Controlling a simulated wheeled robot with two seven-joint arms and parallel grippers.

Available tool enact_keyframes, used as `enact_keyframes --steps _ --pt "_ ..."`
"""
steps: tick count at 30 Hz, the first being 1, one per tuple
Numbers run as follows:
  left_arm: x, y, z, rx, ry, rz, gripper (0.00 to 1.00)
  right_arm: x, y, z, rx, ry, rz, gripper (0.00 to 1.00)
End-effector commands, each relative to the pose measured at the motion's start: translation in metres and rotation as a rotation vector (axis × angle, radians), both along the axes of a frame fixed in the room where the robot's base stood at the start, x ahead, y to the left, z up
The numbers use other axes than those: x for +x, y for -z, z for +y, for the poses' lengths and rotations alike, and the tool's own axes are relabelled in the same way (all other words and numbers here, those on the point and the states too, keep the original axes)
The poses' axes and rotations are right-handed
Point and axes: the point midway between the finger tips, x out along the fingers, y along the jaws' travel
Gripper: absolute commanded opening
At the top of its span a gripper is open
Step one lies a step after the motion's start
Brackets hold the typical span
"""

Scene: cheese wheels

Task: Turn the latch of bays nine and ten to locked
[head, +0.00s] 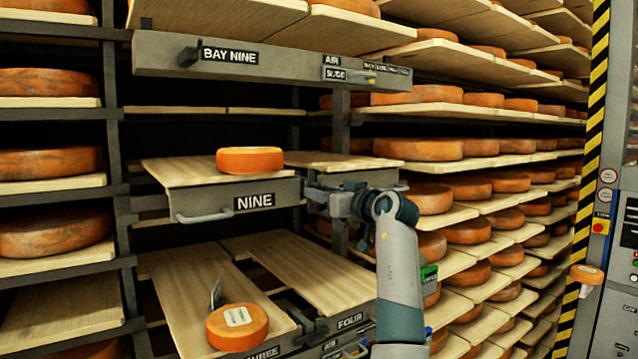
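A grey crossbeam (290,68) carries a BAY NINE label (229,56). A dark lever-like knob (189,56) sticks out at the label's left; I cannot tell whether it is the latch or which way it is set. Below, the board marked NINE (200,170) sticks out of the rack with a cheese wheel (249,160) on it. Another board (345,161) is to its right; its number is hidden. My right gripper is out of view.
Lower boards marked THREE and FOUR (325,272) stick out below, one with a labelled cheese wheel (237,327). Shelves of cheese wheels (433,149) fill the right. A striped post (590,130) and a control cabinet (621,260) stand at the far right.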

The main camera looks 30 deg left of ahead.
Motion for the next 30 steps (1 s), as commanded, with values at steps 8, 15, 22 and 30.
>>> enact_keyframes --steps 8,15,22,30 --pt "0.0056 0.0003 0.0130 0.000 0.001 0.000 0.33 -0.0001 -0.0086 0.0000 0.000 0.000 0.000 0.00" --pt "0.0056 0.0009 0.0130 0.000 0.001 0.000 0.33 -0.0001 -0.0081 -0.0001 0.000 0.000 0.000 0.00" --pt "0.0056 0.0008 0.0128 -0.001 0.001 0.000 0.00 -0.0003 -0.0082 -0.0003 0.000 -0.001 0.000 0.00" --pt "0.0057 0.0011 0.0129 0.006 0.001 0.016 0.00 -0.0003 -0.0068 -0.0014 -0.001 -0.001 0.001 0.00"
